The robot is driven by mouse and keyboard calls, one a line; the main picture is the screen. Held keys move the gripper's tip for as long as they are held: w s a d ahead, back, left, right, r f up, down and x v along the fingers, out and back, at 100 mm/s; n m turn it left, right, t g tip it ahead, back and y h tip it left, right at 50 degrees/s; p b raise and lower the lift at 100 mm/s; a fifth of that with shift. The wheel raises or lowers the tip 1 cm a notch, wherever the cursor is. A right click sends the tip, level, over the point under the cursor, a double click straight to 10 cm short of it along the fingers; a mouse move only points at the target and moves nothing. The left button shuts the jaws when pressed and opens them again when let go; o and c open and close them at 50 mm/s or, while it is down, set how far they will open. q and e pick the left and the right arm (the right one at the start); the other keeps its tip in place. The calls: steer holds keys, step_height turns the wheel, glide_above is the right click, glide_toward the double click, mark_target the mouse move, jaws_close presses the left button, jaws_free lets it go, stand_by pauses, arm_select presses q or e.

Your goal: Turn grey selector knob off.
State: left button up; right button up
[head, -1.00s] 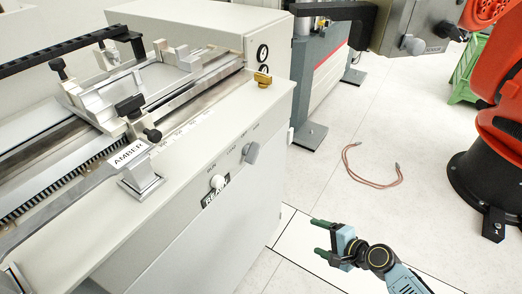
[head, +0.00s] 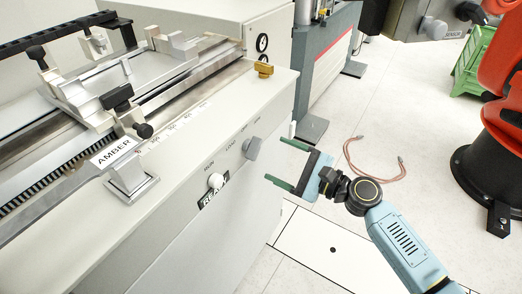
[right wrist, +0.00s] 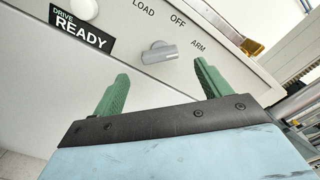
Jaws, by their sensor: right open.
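The grey selector knob (head: 253,148) sits on the front panel of the cream machine, right of a white round knob (head: 215,181). In the right wrist view the grey knob (right wrist: 160,52) shows between and beyond my fingertips, with the labels LOAD, OFF and ARM above it. Its pointer end is tilted toward the right; I cannot tell exactly which label it marks. My right gripper (head: 287,162) is open and empty, its green fingers pointing at the panel, a short gap from the knob. It also shows in the right wrist view (right wrist: 162,88). My left gripper is not in view.
A READY plate (head: 214,197) is on the panel beside the white knob. A brass piece (head: 264,69) sits on the machine's top edge. A pinkish cable (head: 376,172) lies on the floor, and an orange robot arm (head: 496,130) stands at right.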

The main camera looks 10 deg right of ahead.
mark_target(259, 151)
steer(key=x, duration=0.6)
steer(key=shift+w+a, duration=0.2)
steer(key=shift+c, duration=0.2)
steer(key=shift+f, duration=0.1)
steer(key=c, duration=0.9)
